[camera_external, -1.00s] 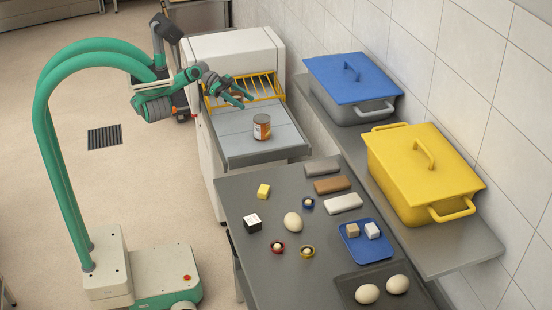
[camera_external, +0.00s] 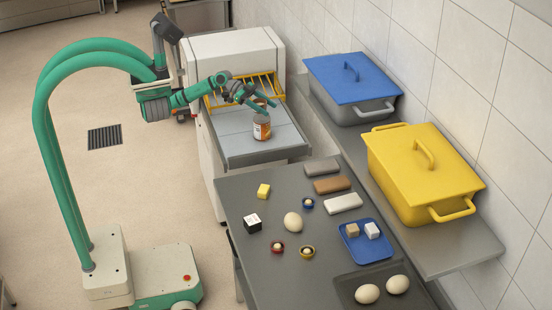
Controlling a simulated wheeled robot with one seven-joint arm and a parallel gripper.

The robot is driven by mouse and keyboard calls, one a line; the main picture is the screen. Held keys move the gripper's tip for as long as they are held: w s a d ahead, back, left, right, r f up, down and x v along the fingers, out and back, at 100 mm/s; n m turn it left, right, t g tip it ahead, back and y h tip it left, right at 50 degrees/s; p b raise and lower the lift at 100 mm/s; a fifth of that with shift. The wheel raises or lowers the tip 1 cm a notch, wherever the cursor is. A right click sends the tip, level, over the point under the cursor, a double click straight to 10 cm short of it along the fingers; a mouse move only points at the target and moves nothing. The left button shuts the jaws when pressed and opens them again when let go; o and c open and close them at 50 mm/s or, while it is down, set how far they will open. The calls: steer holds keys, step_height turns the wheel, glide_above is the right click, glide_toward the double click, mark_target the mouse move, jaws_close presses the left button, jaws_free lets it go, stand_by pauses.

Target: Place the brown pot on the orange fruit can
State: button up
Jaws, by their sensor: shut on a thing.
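The orange fruit can (camera_external: 262,129) stands upright on the grey pull-out deck in front of the oven. My gripper (camera_external: 267,107) is just above and behind the can, with its fingers reaching to the right. It is shut on a small brown thing, which looks like the brown pot (camera_external: 260,102). The pot is partly hidden by the fingers and shows right over the can's top. I cannot tell whether the pot touches the can.
The oven (camera_external: 235,50) with a yellow rack (camera_external: 248,88) is behind my gripper. The grey deck (camera_external: 232,140) is clear around the can. A table (camera_external: 265,260) with eggs, blocks and a blue tray (camera_external: 378,252) lies in front. Lidded yellow (camera_external: 410,160) and blue (camera_external: 345,85) bins stand right.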

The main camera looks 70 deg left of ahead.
mark_target(267, 120)
steer(key=shift+w+f, duration=0.3)
steer(key=shift+f, duration=0.05)
steer(key=shift+w+a+f, duration=0.1)
steer(key=shift+w+f, duration=0.1)
steer(key=shift+f, duration=1.6)
steer(key=shift+f, duration=0.15)
steer(key=o, duration=1.2)
steer(key=shift+s+a+r, duration=0.15)
steer(key=shift+r, duration=0.1)
steer(key=v, duration=1.1)
steer(key=shift+s+a+r, duration=0.15)
steer(key=shift+r, duration=0.05)
